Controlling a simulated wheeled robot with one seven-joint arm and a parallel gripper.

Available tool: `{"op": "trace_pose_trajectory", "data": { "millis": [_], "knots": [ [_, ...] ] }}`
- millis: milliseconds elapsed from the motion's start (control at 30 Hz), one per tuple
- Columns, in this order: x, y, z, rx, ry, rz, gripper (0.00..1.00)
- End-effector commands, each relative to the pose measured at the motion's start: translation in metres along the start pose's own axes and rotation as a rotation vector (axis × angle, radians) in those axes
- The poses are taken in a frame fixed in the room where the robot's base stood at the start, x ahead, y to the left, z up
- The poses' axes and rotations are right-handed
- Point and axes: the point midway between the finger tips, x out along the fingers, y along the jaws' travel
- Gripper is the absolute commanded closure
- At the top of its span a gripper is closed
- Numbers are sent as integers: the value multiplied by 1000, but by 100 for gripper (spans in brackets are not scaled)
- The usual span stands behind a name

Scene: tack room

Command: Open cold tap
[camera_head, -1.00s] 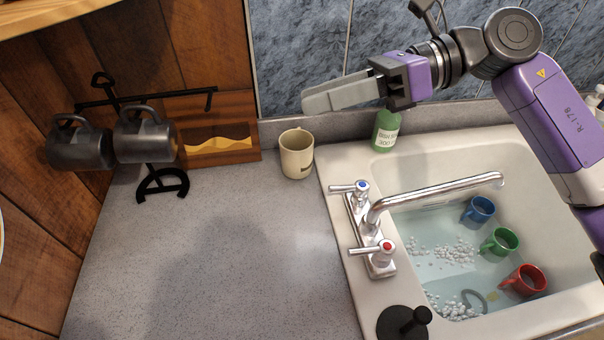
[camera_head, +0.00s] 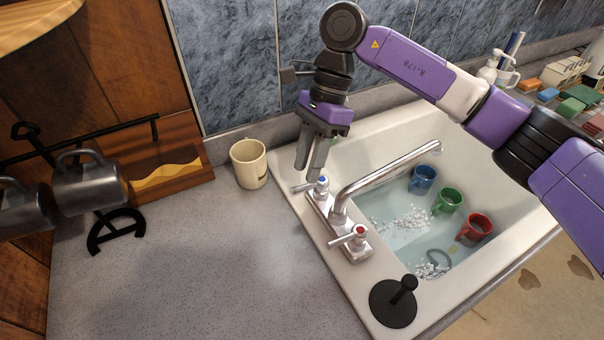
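The cold tap (camera_head: 321,188) has a chrome lever handle with a blue cap. It stands at the far end of the chrome faucet base, left of the spout (camera_head: 385,180), with its lever pointing left. The hot tap (camera_head: 357,236), with a red cap, is at the near end of the same base. My gripper (camera_head: 308,166) points down just above and behind the cold tap. Its two fingers show with a narrow gap between them, and nothing is seen held. The fingertips overlap the area close to the lever in the picture; contact cannot be told.
A cream mug (camera_head: 250,166) stands on the counter left of my gripper. The sink (camera_head: 440,290) holds water, foam and blue, green and red mugs. A black plunger-like stopper (camera_head: 394,302) sits on the near rim. Metal mugs hang at left. The counter's middle is clear.

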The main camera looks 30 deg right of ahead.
Motion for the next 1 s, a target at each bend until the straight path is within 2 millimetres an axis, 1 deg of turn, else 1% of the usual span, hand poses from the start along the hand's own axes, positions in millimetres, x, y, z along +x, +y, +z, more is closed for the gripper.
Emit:
{"op": "trace_pose_trajectory", "data": {
  "millis": [133, 300, 600, 767, 800, 1000],
  "knots": [
    [20, 1, 1, 1, -3, 1, 66],
    [33, 0, 1, 1, -2, -1, 66],
    [36, 0, 1, 0, -2, -2, 66],
    [36, 0, 1, 1, -2, -2, 98],
    [36, 0, 1, 1, -2, -2, 100],
    [35, 0, 1, 1, -2, -2, 100]
  ]
}}
